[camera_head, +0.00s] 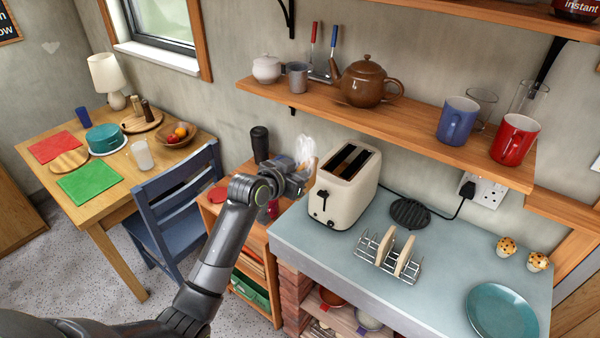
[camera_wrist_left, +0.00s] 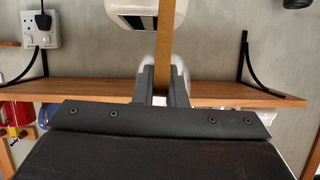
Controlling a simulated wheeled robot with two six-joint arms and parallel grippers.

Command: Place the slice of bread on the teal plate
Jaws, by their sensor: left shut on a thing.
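My left gripper (camera_head: 303,178) is raised beside the left side of the cream toaster (camera_head: 343,190). In the left wrist view its fingers (camera_wrist_left: 163,92) are shut on a slice of bread (camera_wrist_left: 165,45), seen edge-on as a thin brown strip. In the head view only a small tan edge of this slice (camera_head: 313,168) shows by the fingers. The round teal plate (camera_head: 502,311) lies empty at the right front of the counter. My right gripper is in neither view.
A wire toast rack (camera_head: 388,258) holding two slices stands between toaster and plate. A dark round mat (camera_head: 410,213), a cable and two muffins (camera_head: 506,246) are on the grey counter (camera_head: 450,255). A wooden shelf (camera_head: 400,134) with mugs and a brown teapot (camera_head: 367,83) hangs above.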

